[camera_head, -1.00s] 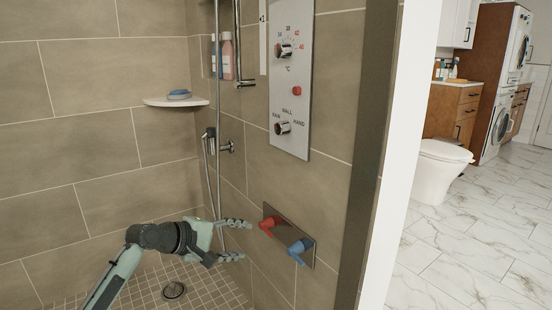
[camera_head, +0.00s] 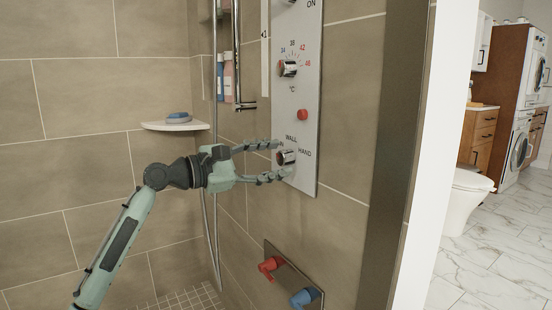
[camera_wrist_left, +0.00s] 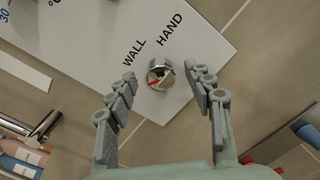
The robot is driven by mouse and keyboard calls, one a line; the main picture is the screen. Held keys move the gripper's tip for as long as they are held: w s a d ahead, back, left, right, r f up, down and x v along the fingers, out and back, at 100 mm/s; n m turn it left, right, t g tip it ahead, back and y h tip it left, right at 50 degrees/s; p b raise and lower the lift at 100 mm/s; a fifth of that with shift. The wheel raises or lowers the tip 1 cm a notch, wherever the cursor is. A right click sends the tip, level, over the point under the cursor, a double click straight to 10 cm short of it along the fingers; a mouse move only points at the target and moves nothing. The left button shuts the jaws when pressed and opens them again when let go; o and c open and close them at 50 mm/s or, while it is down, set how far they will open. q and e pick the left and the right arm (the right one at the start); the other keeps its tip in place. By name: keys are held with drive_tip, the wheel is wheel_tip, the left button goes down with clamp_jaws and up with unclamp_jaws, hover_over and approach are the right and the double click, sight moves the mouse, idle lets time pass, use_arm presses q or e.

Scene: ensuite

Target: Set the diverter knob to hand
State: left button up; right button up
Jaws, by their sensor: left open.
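The diverter knob (camera_head: 287,158) is a round chrome knob low on the white shower panel (camera_head: 301,135). WALL is printed above it and HAND to its right; the label on its left is mostly covered by my finger. In the left wrist view the knob (camera_wrist_left: 160,73) shows a red mark on its lower-left part; I cannot tell its exact setting. My left gripper (camera_head: 282,158) is open at the panel, one finger above and one below the knob. In the wrist view the knob appears between the fingertips, with gaps on both sides. My right gripper is out of view.
A temperature knob (camera_head: 288,68) and a red button (camera_head: 302,115) sit higher on the panel. Red (camera_head: 270,266) and blue (camera_head: 304,297) levers stick out below it. A corner shelf (camera_head: 174,126) holds a blue-topped item. A dark wall edge (camera_head: 396,150) stands to the right.

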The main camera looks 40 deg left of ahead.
use_arm(q)
drive_tip(key=shift+w+d, duration=0.15)
drive_tip(key=shift+w, duration=0.25)
